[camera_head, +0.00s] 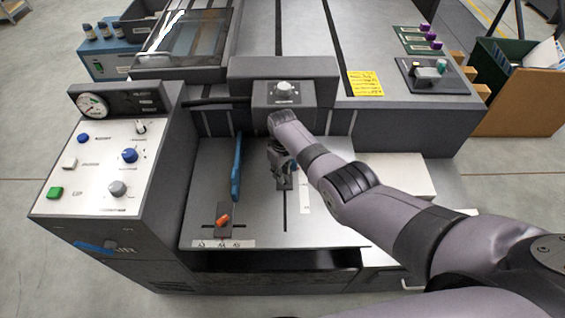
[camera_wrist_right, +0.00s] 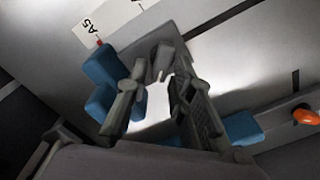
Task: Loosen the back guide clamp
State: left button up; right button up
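My right gripper (camera_head: 281,168) points down over the metal feed table and hides much of what lies under it. In the right wrist view, its two fingers (camera_wrist_right: 158,88) stand apart, with a bright gap between them. A dark block with a grey upright piece (camera_wrist_right: 162,58), possibly the back guide clamp, sits just beyond the fingertips; contact cannot be told. Blue guide parts (camera_wrist_right: 103,78) show beside and behind the fingers. Another clamp has an orange knob (camera_head: 223,220) on a dark block at the table's front left; the knob also shows in the wrist view (camera_wrist_right: 305,115). My left gripper is out of view.
A long blue guide (camera_head: 236,168) stands left of the gripper. The control panel (camera_head: 100,165) rises at the left, and a dark housing with a grey knob (camera_head: 284,90) stands behind. The front table strip carries a scale label (camera_head: 222,244).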

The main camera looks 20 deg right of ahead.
notch_tip(320, 180, up, 12)
jog(key=shift+f, duration=0.15)
dwell(0.3)
jog(key=shift+f, duration=0.1)
dwell(0.3)
